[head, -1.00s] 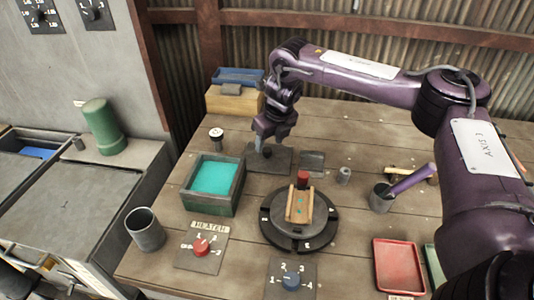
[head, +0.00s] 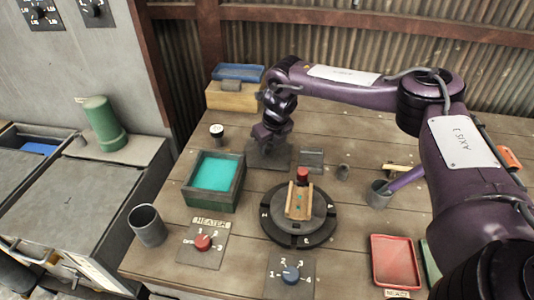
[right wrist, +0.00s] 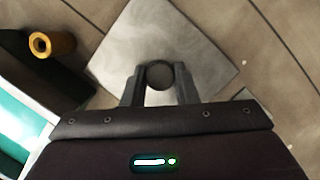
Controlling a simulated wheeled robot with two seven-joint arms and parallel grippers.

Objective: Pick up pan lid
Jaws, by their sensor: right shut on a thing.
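The pan lid (right wrist: 203,42) is a flat grey square plate with a round dark knob (right wrist: 159,76), seen from above in the right wrist view. In the head view the lid (head: 284,158) lies on the wooden table behind the turntable, partly hidden by my right gripper. My right gripper (right wrist: 158,88) points down over the lid, with its two fingers on either side of the knob and shut on it. In the head view my right gripper (head: 269,147) hides the knob. The lid looks flat and close to the table. My left gripper is not in view.
An open box (head: 207,200) with teal contents stands left of the lid. A black turntable (head: 275,229) holds a wooden piece (head: 299,209). A grey cup (head: 149,229) stands at the left, a red tray (head: 394,262) at the front right. A dark cup (head: 378,195) holds a purple handle.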

